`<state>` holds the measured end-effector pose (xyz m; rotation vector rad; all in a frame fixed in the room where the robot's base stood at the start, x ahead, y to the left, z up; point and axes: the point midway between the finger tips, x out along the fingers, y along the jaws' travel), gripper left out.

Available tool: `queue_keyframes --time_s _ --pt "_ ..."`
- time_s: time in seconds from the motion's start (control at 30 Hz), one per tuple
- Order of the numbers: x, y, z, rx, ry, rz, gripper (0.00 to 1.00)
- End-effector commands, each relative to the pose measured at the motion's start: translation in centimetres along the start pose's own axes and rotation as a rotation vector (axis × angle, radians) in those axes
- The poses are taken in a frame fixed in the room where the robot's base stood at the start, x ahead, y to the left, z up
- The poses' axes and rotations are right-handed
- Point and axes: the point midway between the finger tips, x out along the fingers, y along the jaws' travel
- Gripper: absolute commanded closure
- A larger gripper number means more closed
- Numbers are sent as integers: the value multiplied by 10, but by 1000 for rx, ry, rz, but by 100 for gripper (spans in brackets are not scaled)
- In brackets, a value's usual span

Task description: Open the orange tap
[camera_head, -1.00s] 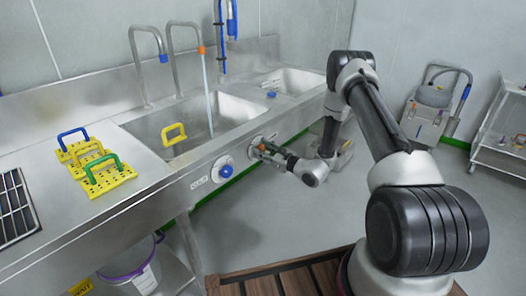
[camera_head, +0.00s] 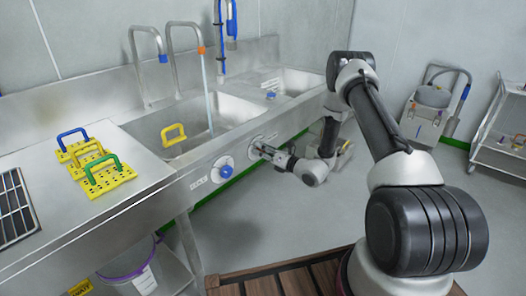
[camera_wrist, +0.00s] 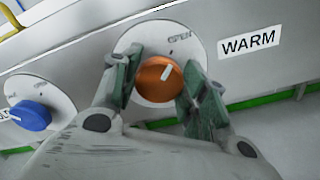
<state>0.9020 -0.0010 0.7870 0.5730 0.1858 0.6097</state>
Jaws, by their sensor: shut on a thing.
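The orange tap is a round orange knob (camera_wrist: 158,80) with a white pointer line, on a pale round dial plate (camera_wrist: 160,40) marked "OPEN", on the sink's front panel. In the wrist view my gripper (camera_wrist: 158,84) has one finger on each side of the knob and is shut on it. The white line leans to the upper right. In the head view my gripper (camera_head: 264,149) is at the sink front and hides most of the knob. Water appears to run from the orange-tipped spout (camera_head: 201,50) into the basin.
A blue knob (camera_wrist: 31,114) sits left of the orange one, also in the head view (camera_head: 226,171). A "WARM" label (camera_wrist: 249,41) is at right. A yellow handled block (camera_head: 173,134) stands in the basin. Colored handled racks (camera_head: 100,170) stand on the counter.

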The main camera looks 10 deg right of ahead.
Motion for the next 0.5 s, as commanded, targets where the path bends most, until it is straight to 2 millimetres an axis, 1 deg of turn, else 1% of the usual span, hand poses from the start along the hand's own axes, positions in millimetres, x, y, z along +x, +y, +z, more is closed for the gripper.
queue_keyframes --time_s 0.2,0.5 --pt "-1 -1 -1 45 2 -2 80" --pt "-1 -1 -1 54 2 -2 80"
